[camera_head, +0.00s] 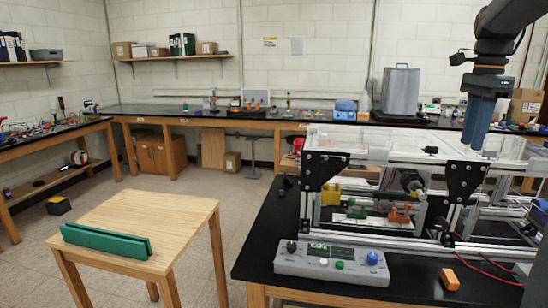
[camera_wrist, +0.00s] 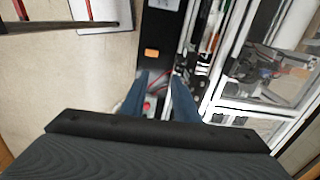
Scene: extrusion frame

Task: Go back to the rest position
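My gripper (camera_head: 476,148) hangs from the upper right in the head view, with its blue fingers pointing down over the right part of the extrusion frame (camera_head: 378,166). In the wrist view the two blue fingers (camera_wrist: 160,80) stand apart with a clear gap between them. Nothing is held. The fingers look clear of the frame in the head view, but their exact height above it cannot be told.
The grey control box (camera_head: 332,262) and an orange block (camera_head: 449,279) sit on the black bench's front part. A wooden table (camera_head: 150,222) with a green rail (camera_head: 106,241) stands at left. The floor between tables is free.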

